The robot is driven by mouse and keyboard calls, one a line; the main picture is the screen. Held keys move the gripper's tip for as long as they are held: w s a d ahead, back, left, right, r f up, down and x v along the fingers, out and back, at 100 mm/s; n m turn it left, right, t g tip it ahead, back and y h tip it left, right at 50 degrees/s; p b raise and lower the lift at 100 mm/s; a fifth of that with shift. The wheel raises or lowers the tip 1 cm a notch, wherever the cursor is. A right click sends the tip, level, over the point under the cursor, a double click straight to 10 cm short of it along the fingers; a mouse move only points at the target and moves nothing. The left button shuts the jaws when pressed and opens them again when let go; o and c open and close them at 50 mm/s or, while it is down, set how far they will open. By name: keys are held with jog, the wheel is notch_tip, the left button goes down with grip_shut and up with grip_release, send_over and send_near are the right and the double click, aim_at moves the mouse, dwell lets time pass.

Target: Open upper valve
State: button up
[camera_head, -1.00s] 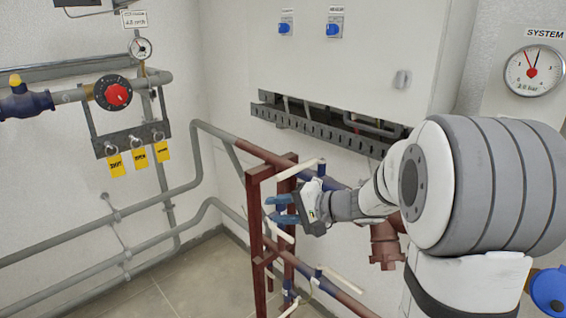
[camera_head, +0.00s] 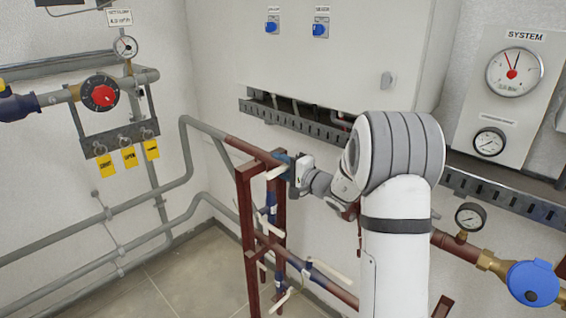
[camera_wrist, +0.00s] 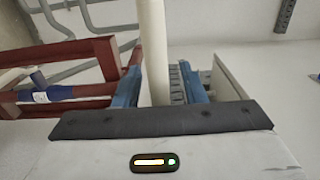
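The upper valve's white lever (camera_head: 276,172) sticks out by the top of the dark red pipe frame, at the upper pipe. The valve's body is hidden behind my gripper. My gripper (camera_head: 284,165) is at this lever, with its blue fingers by the frame top. In the wrist view a pale lever (camera_wrist: 154,50) stands between the two blue fingers of my gripper (camera_wrist: 160,86). The fingers are apart. A gap shows on the lever's right, while the left finger is close beside it; I cannot tell whether they touch.
Dark red frame posts (camera_head: 248,240) stand just below my gripper. Lower blue valves with white levers (camera_head: 330,273) sit on the pipes beneath. A white cabinet (camera_head: 340,60) with a slotted rail is behind. Grey pipes (camera_head: 130,215) run along the left wall.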

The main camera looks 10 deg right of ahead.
jog(key=shift+w+a, duration=0.1)
jog(key=shift+w, duration=0.05)
jog(key=shift+c, duration=0.3)
grip_shut()
